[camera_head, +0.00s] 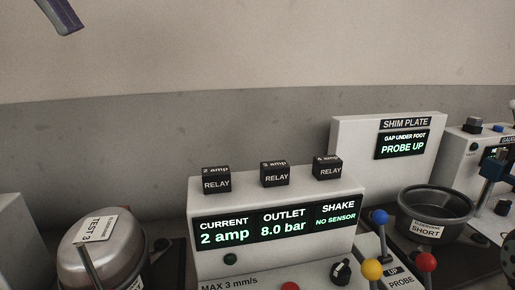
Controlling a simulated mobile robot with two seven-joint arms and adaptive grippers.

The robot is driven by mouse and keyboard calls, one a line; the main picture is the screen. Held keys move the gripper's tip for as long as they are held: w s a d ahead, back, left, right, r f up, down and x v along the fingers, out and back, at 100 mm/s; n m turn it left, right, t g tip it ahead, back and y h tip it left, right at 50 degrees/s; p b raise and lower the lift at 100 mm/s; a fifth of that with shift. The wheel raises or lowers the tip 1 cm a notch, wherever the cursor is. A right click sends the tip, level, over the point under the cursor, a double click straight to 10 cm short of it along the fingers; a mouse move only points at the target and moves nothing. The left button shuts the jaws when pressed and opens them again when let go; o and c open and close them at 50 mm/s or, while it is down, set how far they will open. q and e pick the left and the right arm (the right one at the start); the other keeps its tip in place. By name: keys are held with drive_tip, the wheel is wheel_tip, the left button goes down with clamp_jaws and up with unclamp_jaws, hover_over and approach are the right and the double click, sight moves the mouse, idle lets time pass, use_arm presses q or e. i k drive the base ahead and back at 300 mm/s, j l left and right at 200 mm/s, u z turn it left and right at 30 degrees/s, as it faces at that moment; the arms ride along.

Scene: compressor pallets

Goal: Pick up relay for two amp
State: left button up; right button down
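Three black relay blocks sit in a row on top of the white console (277,190). The left one, the two amp relay (216,180), has "2 amp" on its top face and "RELAY" on its front. The middle relay (274,174) has a top label that looks like "3 amp", and the right relay (327,168) one that looks like "4 amp". The console display (224,233) reads "CURRENT 2 amp". A grey-purple part (60,15) hangs in at the top left, far from the relays; it may be my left gripper, mostly cut off. My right gripper is not seen.
A metal compressor shell (105,262) tagged "TEST 3" stands at the lower left. Blue, yellow and red ball knobs (379,217) rise at the console's right. A dark bowl (437,209) marked "SHORT" and a shim plate panel (354,150) stand further right. Space above the relays is clear.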

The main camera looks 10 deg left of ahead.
sight(216, 179)
drive_tip(key=k+l, duration=0.85)
